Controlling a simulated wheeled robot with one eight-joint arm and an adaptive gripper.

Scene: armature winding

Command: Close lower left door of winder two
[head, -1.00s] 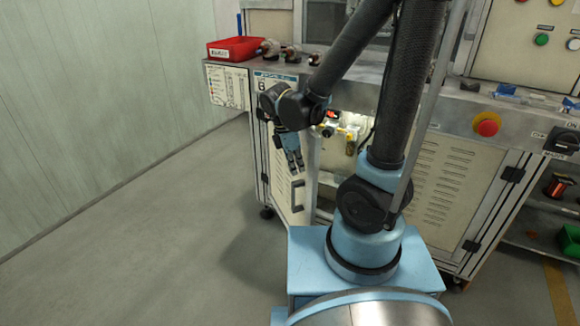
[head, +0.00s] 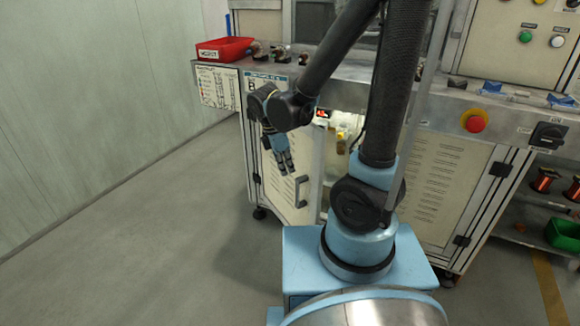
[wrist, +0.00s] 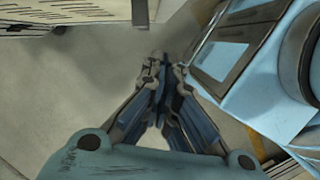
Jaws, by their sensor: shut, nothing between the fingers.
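The lower left door (head: 300,178) of the winder is a cream panel with a dark bar handle (head: 301,191). It stands swung open in the head view, and the lit inside of the cabinet (head: 343,132) shows to its right. My gripper (head: 287,173) hangs pointing down in front of the door, left of its handle. In the head view I cannot tell whether it touches the door. In the wrist view my gripper (wrist: 160,65) has its fingertips together with nothing between them. A pale panel edge (wrist: 60,12) shows at the upper left there.
A worktop with a red bin (head: 224,49) tops the machine. A closed louvred door (head: 440,180) is at right, below a red emergency button (head: 474,121). Shelves with copper spools (head: 545,180) stand far right. The floor (head: 150,230) at left is clear.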

